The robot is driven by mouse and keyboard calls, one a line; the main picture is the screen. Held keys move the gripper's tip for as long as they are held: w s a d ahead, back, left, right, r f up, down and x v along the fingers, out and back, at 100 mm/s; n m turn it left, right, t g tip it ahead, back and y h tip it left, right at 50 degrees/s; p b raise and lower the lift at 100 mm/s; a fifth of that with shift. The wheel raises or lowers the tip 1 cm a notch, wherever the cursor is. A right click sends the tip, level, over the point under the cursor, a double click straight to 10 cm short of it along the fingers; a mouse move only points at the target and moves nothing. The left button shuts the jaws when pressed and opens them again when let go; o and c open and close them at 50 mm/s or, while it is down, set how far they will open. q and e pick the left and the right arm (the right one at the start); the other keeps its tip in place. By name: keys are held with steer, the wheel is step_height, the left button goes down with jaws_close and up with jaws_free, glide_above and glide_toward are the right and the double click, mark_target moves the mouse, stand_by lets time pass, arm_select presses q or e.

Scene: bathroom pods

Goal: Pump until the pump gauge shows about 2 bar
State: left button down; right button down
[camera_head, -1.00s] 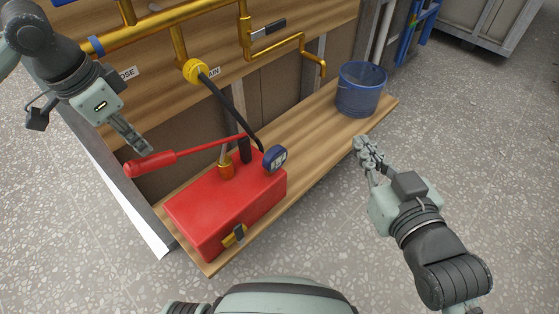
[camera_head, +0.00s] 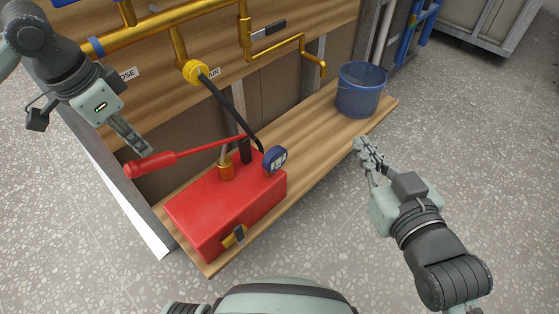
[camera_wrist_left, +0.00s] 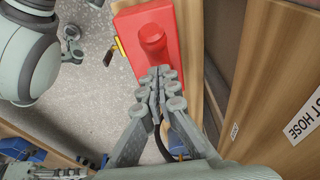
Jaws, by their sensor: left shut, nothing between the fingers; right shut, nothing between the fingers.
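The red test pump (camera_head: 225,205) sits on the wooden shelf, and its red body also shows in the left wrist view (camera_wrist_left: 180,20). Its red lever handle (camera_head: 150,164) points left and slightly down from the pump top. The blue-rimmed gauge (camera_head: 276,158) is at the pump's right end; its reading is too small to tell. My left gripper (camera_head: 145,150) is shut and empty, just above the handle's end; in the left wrist view the handle grip (camera_wrist_left: 152,38) lies just beyond its fingertips. I cannot tell if they touch. My right gripper (camera_head: 360,145) is shut and empty, right of the shelf.
A black hose (camera_head: 228,107) runs from the pump to a yellow fitting (camera_head: 195,72) on the wall pipes. A blue bucket (camera_head: 361,90) stands at the shelf's far right end. The shelf between pump and bucket is clear.

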arm_select(q)
steer(key=shift+f, duration=0.1)
step_height(320, 180, down, 11)
steer(key=b, duration=0.3)
step_height(320, 180, up, 12)
steer(key=p, duration=1.5)
steer(key=shift+f, duration=0.4)
